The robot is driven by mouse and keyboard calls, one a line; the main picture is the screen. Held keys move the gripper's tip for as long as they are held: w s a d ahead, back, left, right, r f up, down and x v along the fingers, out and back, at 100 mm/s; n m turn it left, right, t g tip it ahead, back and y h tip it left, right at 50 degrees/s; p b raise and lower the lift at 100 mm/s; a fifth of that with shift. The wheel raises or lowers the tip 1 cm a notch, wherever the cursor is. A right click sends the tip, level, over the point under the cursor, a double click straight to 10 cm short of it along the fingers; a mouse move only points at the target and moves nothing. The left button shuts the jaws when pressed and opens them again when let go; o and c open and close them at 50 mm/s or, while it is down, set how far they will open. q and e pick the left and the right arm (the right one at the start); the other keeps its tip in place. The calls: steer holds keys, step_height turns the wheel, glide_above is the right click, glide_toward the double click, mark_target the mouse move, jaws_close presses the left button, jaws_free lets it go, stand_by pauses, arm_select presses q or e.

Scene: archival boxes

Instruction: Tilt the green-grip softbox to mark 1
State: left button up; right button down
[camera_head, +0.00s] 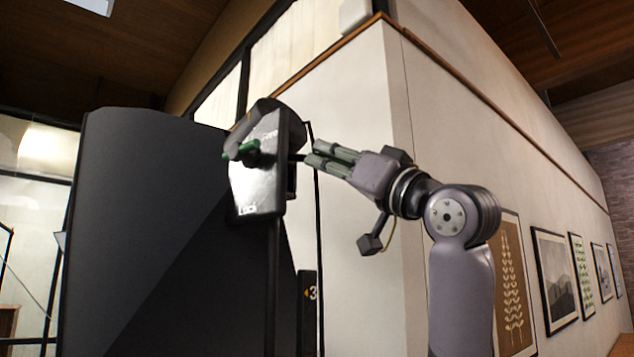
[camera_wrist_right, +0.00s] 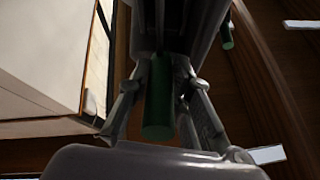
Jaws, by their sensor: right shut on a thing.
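The softbox's grey lamp head (camera_head: 262,185) sits on a thin stand left of centre in the head view. One green grip (camera_head: 241,151) sticks out on its left side. My right gripper (camera_head: 318,155) reaches in from the right and is shut on a green grip on the head's right side. The wrist view shows this green grip (camera_wrist_right: 158,100) between my two fingers, with another green piece (camera_wrist_right: 227,36) at upper right. Mark 1 cannot be made out. My left gripper is not in view.
A small dark plate with a 3 (camera_head: 310,293) is below. A pale wall corner (camera_head: 375,95) rises behind my right gripper. Framed pictures (camera_head: 552,280) hang along the right wall.

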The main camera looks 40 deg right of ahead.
steer(key=shift+w+f+t+b, duration=0.15)
steer(key=shift+f+b, duration=0.1)
steer(key=shift+f, duration=0.2)
steer(key=shift+w+f+t+b, duration=0.15)
steer(key=shift+f+b, duration=0.1)
steer(key=shift+f, duration=0.15)
steer(key=shift+s+f+b, duration=0.1)
steer(key=shift+f+b, duration=0.05)
steer(key=shift+b, duration=0.25)
steer(key=shift+t+b, duration=0.3)
steer(key=shift+t, duration=0.2)
steer(key=shift+a, duration=0.1)
steer(key=c, duration=1.8)
jaws_free()
steer(key=o, duration=0.4)
steer(key=shift+c, duration=0.2)
steer(key=shift+s, duration=0.1)
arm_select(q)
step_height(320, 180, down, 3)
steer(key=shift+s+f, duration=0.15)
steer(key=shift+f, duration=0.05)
arm_select(e)
steer(key=v, duration=1.1)
steer(key=shift+s+f, duration=0.25)
steer(key=shift+f, duration=0.05)
